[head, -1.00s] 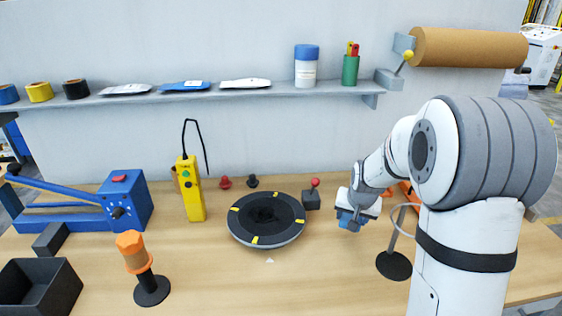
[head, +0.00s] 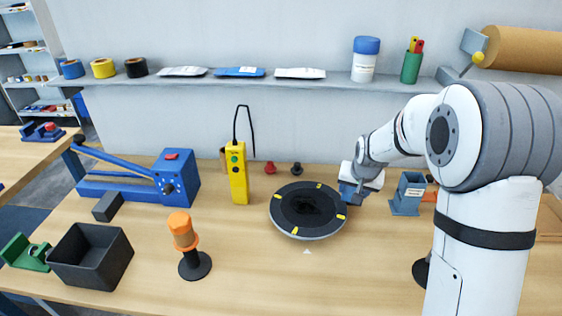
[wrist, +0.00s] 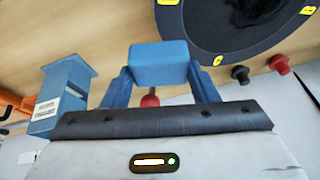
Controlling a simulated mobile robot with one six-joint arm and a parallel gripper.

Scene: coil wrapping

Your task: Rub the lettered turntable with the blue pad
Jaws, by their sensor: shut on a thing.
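The lettered turntable (head: 290,222) is a round dark disc with yellow marks at its rim, lying on the bench. Part of it shows at the top of the wrist view (wrist: 205,45), where small letters sit on the yellow marks. My gripper (wrist: 158,80) is shut on the blue pad (wrist: 158,60), which sits between its two blue fingers. In the head view my gripper (head: 352,192) is just right of the turntable, at its right edge. Contact cannot be told in the head view.
A blue labelled holder (head: 408,194) stands right of my gripper. Red (head: 270,167) and black (head: 296,168) knobs and a yellow control box (head: 237,175) stand behind and left of the turntable. An orange-topped post (head: 184,232) stands front left. Bench before the turntable is clear.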

